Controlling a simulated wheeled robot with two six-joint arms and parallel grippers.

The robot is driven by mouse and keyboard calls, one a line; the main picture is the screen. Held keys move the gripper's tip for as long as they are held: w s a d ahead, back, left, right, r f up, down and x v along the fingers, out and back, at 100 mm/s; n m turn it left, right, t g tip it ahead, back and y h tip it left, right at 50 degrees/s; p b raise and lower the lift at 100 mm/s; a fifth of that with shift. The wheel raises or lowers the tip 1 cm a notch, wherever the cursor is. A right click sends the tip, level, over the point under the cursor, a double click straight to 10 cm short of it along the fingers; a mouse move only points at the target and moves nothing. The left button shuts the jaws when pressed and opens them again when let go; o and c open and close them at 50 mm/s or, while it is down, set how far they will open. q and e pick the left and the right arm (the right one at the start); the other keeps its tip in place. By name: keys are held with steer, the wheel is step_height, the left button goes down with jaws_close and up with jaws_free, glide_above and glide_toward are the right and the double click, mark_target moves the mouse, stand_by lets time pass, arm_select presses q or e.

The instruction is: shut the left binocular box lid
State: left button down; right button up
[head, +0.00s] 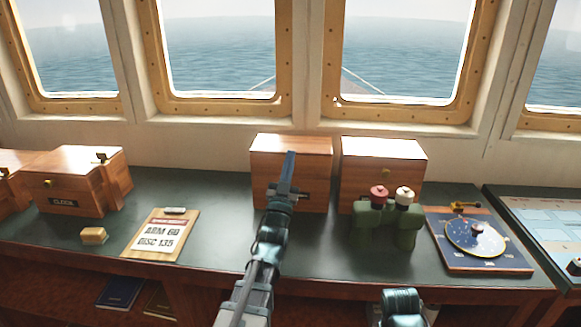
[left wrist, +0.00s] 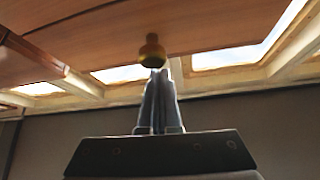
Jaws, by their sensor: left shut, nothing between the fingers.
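The left binocular box (head: 263,175) is a reddish-brown wooden box at the back middle of the counter, with a dark label low on its front. My left gripper (head: 290,155) reaches up in front of it, its shut fingers overlapping the box's front and upper edge. In the left wrist view the shut fingertips (left wrist: 158,75) are just below a brass knob (left wrist: 151,50) on a wooden panel (left wrist: 110,25); I cannot tell whether they touch. My arm covers part of the front, and I cannot tell the lid's exact angle.
A similar wooden box (head: 383,150) stands close on the right, with green binoculars (head: 385,228) in front. A dial board (head: 480,262) lies further right. A clipboard (head: 160,235), a small tan block (head: 94,235) and the clock box (head: 75,185) are left. Counter between clipboard and left box is clear.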

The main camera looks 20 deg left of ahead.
arm_select(q)
steer(key=f+b, duration=0.1)
steer(key=s+f+b, duration=0.1)
steer(key=f+b, duration=0.1)
steer(key=shift+s+d+f, duration=0.1)
steer(key=shift+d+f, duration=0.05)
steer(key=shift+d, duration=0.05)
arm_select(e)
step_height(320, 180, down, 3)
steer(key=shift+f, duration=0.1)
arm_select(q)
steer(key=shift+s+f, duration=0.1)
arm_select(e)
steer(key=shift+f, duration=0.1)
